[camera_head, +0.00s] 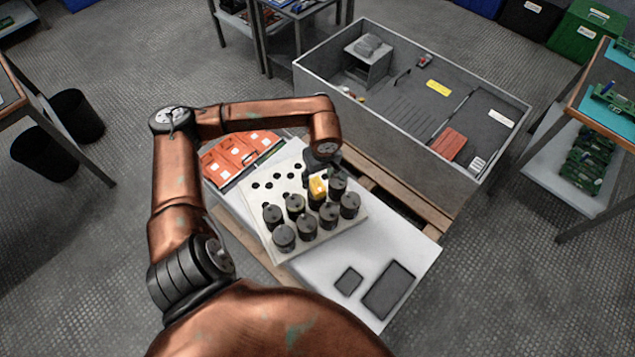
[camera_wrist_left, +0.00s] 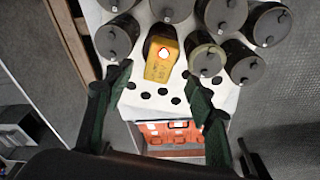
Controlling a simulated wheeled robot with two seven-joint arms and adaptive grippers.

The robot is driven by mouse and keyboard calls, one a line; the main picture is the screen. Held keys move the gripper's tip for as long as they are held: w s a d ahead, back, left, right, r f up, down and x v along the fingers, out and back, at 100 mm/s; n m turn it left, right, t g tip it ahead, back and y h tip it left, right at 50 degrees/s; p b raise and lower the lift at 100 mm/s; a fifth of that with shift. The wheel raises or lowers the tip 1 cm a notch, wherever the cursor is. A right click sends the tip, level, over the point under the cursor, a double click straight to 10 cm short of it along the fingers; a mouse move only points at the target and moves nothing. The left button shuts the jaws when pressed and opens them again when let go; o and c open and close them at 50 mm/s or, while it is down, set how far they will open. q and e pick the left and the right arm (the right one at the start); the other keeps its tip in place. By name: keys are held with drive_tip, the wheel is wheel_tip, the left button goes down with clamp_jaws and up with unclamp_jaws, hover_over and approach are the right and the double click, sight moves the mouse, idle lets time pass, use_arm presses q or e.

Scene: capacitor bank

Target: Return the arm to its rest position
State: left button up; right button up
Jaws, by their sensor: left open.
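My left arm, copper-coloured, comes in from the left and bends over the white holed board (camera_head: 262,200). Its gripper (camera_head: 318,162) hangs close above a yellow block (camera_head: 318,187) that stands among several dark capacitors (camera_head: 295,205). In the left wrist view the two fingers of the gripper (camera_wrist_left: 157,72) are spread apart with nothing between them in their grip. The yellow block (camera_wrist_left: 161,58) shows just past the fingertips, with capacitors (camera_wrist_left: 207,58) around it. I cannot tell whether a finger touches it. My right gripper is not in view.
A grey open cabinet (camera_head: 400,150) stands behind the white table (camera_head: 395,250). Orange-red parts (camera_head: 240,153) lie at the table's far left. Two dark flat pads (camera_head: 388,289) lie at its near right. Black bins (camera_head: 75,115) stand at left, and the floor between is clear.

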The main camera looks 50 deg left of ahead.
use_arm(q)
drive_tip(key=r, duration=0.4)
drive_tip(key=shift+s+d, duration=0.1)
drive_tip(key=shift+d, duration=0.15)
